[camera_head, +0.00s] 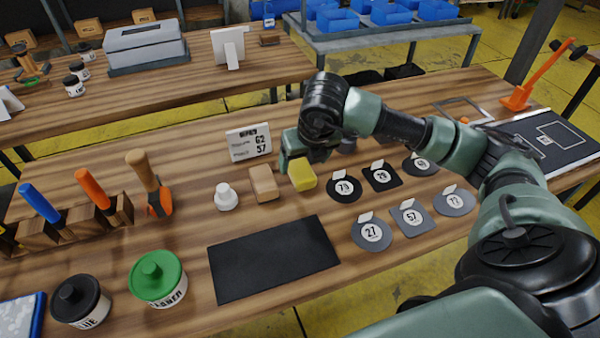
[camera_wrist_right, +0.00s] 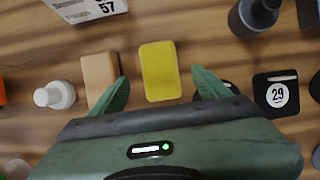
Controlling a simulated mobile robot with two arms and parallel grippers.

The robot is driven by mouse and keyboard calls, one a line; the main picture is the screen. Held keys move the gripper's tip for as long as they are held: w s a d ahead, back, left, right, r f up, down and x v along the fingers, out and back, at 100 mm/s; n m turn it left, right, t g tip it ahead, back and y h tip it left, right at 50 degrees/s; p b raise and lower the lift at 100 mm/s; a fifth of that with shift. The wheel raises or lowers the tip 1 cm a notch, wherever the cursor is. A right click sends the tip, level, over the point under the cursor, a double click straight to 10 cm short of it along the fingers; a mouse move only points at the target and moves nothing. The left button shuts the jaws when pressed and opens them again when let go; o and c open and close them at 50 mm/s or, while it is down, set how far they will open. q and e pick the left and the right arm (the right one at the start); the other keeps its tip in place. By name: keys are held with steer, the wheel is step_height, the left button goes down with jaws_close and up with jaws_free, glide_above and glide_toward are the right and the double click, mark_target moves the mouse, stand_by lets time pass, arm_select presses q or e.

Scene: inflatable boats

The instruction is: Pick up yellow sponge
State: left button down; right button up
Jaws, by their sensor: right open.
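The yellow sponge (camera_head: 302,176) lies on the wooden workbench, just right of a tan block (camera_head: 264,184). In the right wrist view the sponge (camera_wrist_right: 160,71) lies between and a little beyond the two fingertips of my right gripper (camera_wrist_right: 161,84). The right gripper (camera_head: 298,160) is open and empty, with its fingers at the far side of the sponge in the head view. The left finger overlaps the edge of the tan block (camera_wrist_right: 100,75) in the wrist view. I cannot tell the height of the fingers above the bench. My left gripper is not in view.
A white bottle (camera_head: 226,196) stands left of the tan block. A number sign (camera_head: 248,142) stands behind. Several numbered patches (camera_head: 345,188) lie to the right. A black mat (camera_head: 274,258) lies in front, with a green-lidded can (camera_head: 158,278) left of it.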

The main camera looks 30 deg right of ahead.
mark_target(301, 168)
steer(key=shift+p+x, duration=0.45)
steer(key=shift+x, duration=2.1)
steer(key=shift+w+f, duration=0.1)
steer(key=shift+f, duration=0.05)
steer(key=shift+b, duration=0.3)
steer(key=shift+c, duration=0.3)
steer(key=c, duration=1.4)
steer(key=shift+o, duration=0.2)
step_height(301, 168, up, 20)
